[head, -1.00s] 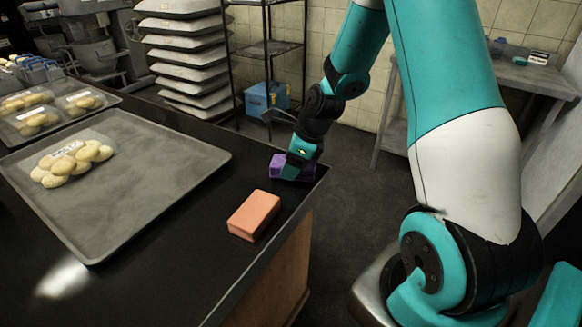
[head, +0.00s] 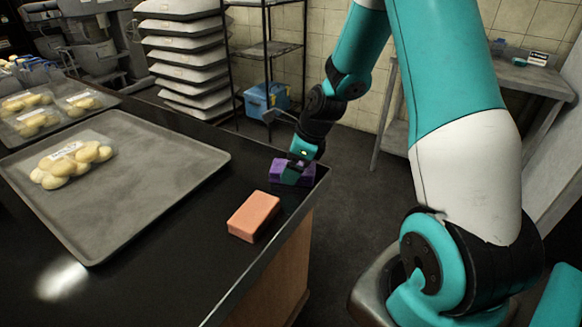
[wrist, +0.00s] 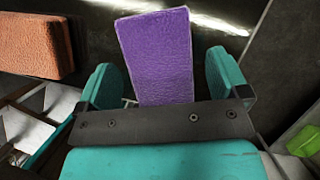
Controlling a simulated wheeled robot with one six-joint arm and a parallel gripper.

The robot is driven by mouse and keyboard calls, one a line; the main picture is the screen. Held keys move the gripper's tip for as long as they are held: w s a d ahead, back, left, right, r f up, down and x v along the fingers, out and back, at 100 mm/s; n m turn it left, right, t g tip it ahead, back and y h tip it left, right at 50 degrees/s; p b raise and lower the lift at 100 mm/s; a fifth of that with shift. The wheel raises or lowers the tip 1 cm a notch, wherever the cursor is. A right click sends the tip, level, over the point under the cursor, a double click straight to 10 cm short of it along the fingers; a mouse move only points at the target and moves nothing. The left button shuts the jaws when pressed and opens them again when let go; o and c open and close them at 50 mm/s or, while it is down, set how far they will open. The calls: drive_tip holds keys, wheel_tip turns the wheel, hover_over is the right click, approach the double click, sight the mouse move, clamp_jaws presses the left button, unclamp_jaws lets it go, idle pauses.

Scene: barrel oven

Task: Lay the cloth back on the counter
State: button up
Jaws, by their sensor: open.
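The purple cloth (head: 281,169), a folded block, lies on the black counter (head: 215,262) close to its right corner. My gripper (head: 292,173) is open just above it, pointing down. In the wrist view, the purple cloth (wrist: 157,50) shows between the two teal fingers of my gripper (wrist: 164,84), with a gap on each side. Part of the cloth is hidden by the gripper in both views.
An orange block (head: 254,215) lies on the counter in front of the cloth; it also shows in the wrist view (wrist: 35,45). A grey tray (head: 130,190) with a pack of pale rolls (head: 70,165) covers much of the counter to the left. The counter edge is close on the right.

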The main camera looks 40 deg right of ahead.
drive_tip(key=p+v, duration=0.1)
drive_tip(key=v, duration=1)
drive_tip(key=s+a+r+n+g+y, duration=0.1)
drive_tip(key=s+a+r+n, duration=0.2)
drive_tip(key=a+n, duration=0.55)
drive_tip(key=s+a+r+n+g, duration=0.1)
drive_tip(key=s+a+r+n, duration=0.2)
drive_tip(key=a+n, duration=0.55)
drive_tip(key=s+a+r+n, duration=0.1)
drive_tip(key=s+a+n, duration=0.3)
drive_tip(key=n, duration=0.5)
drive_tip(key=s+a+r+n+g, duration=0.1)
drive_tip(key=s+a+n, duration=0.3)
drive_tip(key=s+n, duration=0.4)
drive_tip(key=shift+s+a+r+n, duration=0.25)
drive_tip(key=shift+s+n, duration=0.15)
drive_tip(key=shift+s, duration=0.15)
